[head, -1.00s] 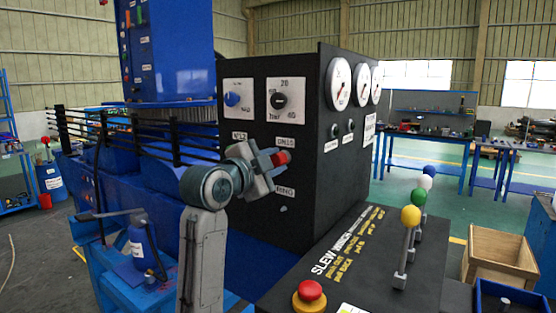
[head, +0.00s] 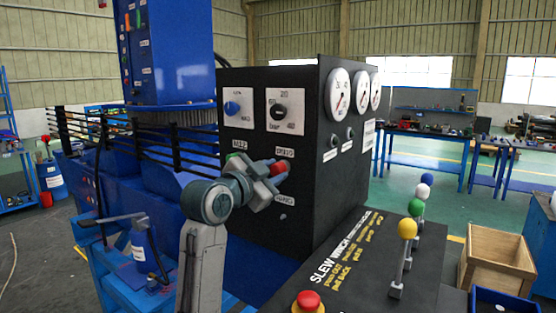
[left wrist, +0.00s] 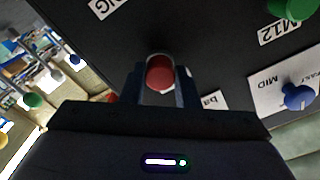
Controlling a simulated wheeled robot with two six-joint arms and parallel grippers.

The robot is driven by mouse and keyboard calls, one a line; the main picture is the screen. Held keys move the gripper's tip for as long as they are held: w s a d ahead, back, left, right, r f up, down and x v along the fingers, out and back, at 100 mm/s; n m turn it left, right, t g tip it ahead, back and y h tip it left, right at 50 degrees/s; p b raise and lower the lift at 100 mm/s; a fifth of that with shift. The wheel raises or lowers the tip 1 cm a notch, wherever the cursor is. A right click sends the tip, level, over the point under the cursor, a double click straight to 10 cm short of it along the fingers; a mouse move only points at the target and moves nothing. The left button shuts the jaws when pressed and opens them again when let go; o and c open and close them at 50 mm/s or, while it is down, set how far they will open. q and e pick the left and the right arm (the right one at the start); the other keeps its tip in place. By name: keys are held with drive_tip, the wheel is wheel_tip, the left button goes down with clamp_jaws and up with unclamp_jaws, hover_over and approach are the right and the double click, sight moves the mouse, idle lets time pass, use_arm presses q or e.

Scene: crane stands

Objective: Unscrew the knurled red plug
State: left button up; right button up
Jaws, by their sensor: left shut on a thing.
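The red plug (head: 278,169) is at the side of the black panel box, below the selector knobs. My left gripper (head: 274,172) is shut on it, with fingers on both sides. In the left wrist view the plug's round red end (left wrist: 160,73) shows between the two fingers (left wrist: 161,82). The panel is behind it, and I cannot tell how far the plug sits out of its hole. A label below the plug is partly visible. My right gripper is in neither view.
A green plug (head: 234,157) sits left of the gripper, by a label. A lever console (head: 350,250) with a red button (head: 308,300) stands at front right.

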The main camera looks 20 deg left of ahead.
use_arm(q)
drive_tip(key=shift+f+n, duration=0.1)
drive_tip(key=shift+n, duration=0.2)
drive_tip(key=n+p, duration=0.3)
drive_tip(key=shift+r, duration=0.2)
drive_tip(key=shift+f+n+p, duration=0.15)
drive_tip(key=shift+n+p, duration=0.45)
drive_tip(key=shift+n, duration=0.4)
drive_tip(key=shift+f, duration=0.15)
